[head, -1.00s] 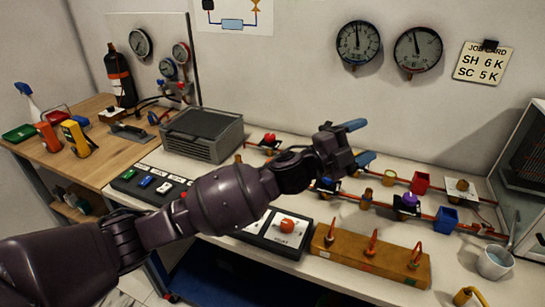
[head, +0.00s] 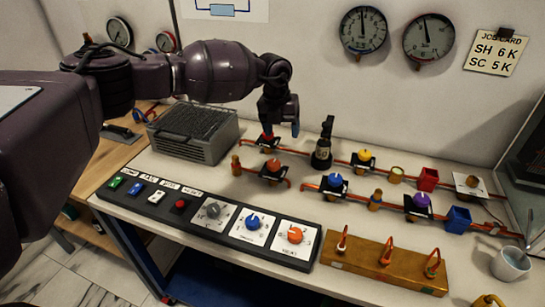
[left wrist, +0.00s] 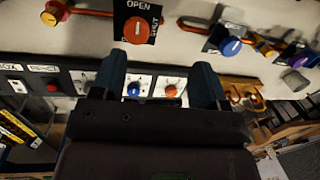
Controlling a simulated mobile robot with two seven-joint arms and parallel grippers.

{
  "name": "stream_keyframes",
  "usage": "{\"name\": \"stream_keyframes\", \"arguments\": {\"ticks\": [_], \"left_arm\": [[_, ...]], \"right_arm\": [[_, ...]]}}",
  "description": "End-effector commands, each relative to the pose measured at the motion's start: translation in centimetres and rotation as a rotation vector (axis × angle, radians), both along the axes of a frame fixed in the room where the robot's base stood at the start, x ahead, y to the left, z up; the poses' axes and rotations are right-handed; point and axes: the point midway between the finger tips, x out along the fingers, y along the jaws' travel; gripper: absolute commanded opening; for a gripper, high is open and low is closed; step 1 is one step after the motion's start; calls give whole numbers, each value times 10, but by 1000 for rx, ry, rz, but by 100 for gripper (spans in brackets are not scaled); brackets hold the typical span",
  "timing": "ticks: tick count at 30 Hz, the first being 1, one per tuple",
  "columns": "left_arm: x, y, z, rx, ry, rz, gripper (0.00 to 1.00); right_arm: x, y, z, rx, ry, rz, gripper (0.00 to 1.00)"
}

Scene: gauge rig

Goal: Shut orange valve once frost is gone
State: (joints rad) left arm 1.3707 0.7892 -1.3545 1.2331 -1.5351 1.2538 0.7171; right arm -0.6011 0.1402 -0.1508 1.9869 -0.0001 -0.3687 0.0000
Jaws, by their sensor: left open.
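The orange valve (head: 272,166) sits on a dark plate on the left of the copper pipework; its knob also shows in the left wrist view (left wrist: 137,30), on a plate lettered OPEN and SHUT. Its exact setting is too small to read. My left gripper (head: 281,120) points down, open and empty, above and behind this valve, near a red knob (head: 267,139). In the left wrist view its two blue fingers (left wrist: 160,75) stand apart below the valve in the picture. I cannot make out frost on the pipes. My right gripper is out of view.
A front panel holds switches, a grey knob (head: 212,211), a blue knob (head: 253,222) and another orange knob (head: 295,235). A blue valve (head: 335,180) and purple valve (head: 421,201) stand rightward. A wooden block (head: 360,265), grey ribbed unit (head: 195,134) and black fitting (head: 322,152) are nearby.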

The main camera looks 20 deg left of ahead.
Motion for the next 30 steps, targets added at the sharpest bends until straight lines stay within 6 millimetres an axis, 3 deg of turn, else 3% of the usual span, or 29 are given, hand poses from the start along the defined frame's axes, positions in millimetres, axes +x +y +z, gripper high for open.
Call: {"name": "stream_keyframes", "arguments": {"ticks": [4,11,24,30], "left_arm": [[-9,18,0,111,60,67,68],[-13,20,-10,125,86,111,68],[-13,19,-81,123,87,109,68],[-13,19,-102,122,87,108,68]], "right_arm": [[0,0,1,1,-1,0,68],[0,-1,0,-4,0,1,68],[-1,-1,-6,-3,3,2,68],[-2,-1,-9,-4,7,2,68]]}}
